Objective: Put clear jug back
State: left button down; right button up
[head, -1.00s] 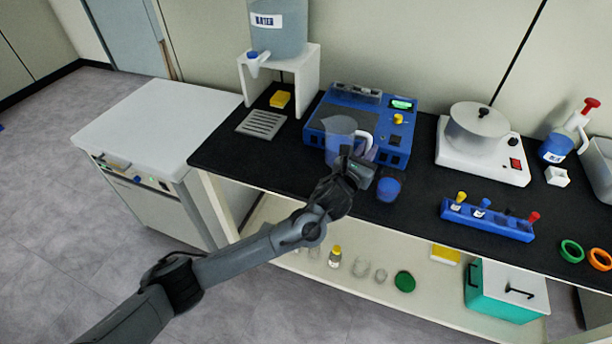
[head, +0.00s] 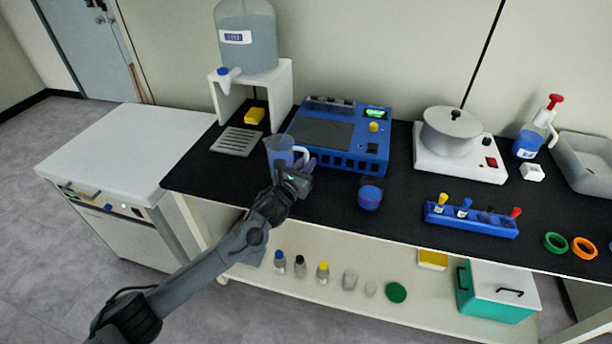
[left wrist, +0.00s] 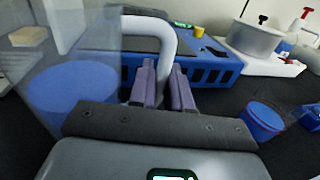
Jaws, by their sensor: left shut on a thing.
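The clear jug (head: 279,153) has a white handle and holds something blue in its lower part. In the head view it is upright at the left front of the blue machine. My left gripper (head: 300,168) is shut on the jug's handle. In the left wrist view the purple-grey fingers (left wrist: 163,88) close around the lower end of the white handle (left wrist: 165,50), and the jug body (left wrist: 72,85) fills the left side. I cannot tell whether the jug's base touches the counter. My right gripper is not in view.
The blue machine (head: 345,133) stands behind the jug. A grey drip grate (head: 237,141) and yellow sponge (head: 254,115) lie to its left, below the water tank (head: 247,42). A small blue cup (head: 369,196) stands to the right. Black counter (head: 200,172) is bare at front left.

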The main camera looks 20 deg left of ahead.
pick_arm(q)
jog(key=shift+f+b, duration=0.7)
jog(key=shift+f, duration=1.2)
jog(key=shift+f, duration=0.1)
jog(key=c, duration=1.1)
grip_release()
jog(key=shift+f, duration=0.1)
